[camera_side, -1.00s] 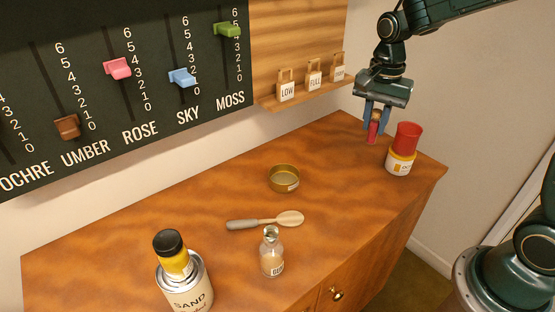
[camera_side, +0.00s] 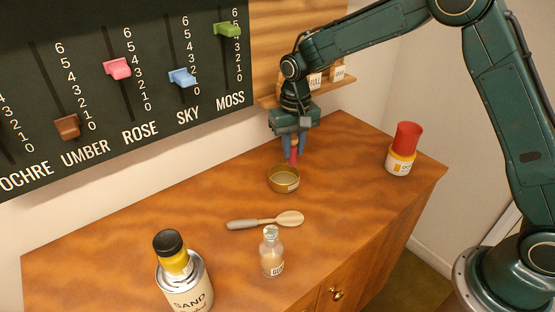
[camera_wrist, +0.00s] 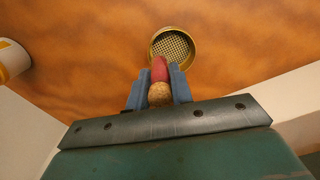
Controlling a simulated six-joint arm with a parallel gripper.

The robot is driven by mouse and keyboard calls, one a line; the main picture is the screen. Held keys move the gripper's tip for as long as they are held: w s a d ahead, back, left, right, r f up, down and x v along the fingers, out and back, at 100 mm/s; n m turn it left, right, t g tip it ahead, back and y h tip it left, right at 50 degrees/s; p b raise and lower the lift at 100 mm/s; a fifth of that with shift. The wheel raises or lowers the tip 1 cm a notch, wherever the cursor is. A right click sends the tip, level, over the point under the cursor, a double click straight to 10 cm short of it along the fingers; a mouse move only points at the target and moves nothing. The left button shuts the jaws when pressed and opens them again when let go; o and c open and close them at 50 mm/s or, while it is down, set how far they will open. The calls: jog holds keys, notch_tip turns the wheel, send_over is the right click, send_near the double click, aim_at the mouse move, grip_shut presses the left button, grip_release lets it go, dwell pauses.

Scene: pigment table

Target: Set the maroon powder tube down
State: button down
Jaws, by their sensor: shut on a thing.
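The maroon powder tube (camera_side: 294,153) is a small reddish tube with a cork end, which shows in the wrist view (camera_wrist: 159,70). My gripper (camera_side: 292,152) is shut on it, with a blue finger on each side; the fingers also show in the wrist view (camera_wrist: 158,88). In the side view the tube hangs just above or behind the round brass dish (camera_side: 284,180). In the wrist view the dish (camera_wrist: 172,47), with a mesh inside, lies just beyond the tube's tip. I cannot tell whether the tube touches the dish.
A white container with a red top (camera_side: 402,150) stands at the table's right end. A wooden spoon (camera_side: 265,221), a small glass bottle (camera_side: 271,252) and a sand tin (camera_side: 187,285) stand or lie in front. The slider board (camera_side: 120,75) and shelf (camera_side: 330,90) are behind.

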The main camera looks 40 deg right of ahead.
jog(key=w+a+r+m, duration=0.2)
jog(key=a+m, duration=0.2)
jog(key=a, duration=0.9)
jog(key=w+a+r+m, duration=0.15)
jog(key=a+m, duration=0.25)
jog(key=a, duration=0.9)
jog(key=shift+d+f, duration=0.2)
jog(key=shift+f, duration=4.75)
jog(key=shift+f, duration=0.15)
jog(key=c, duration=1.2)
grip_release()
jog(key=shift+c, duration=0.2)
notch_tip(320, 180, up, 12)
jog(key=shift+r, duration=0.2)
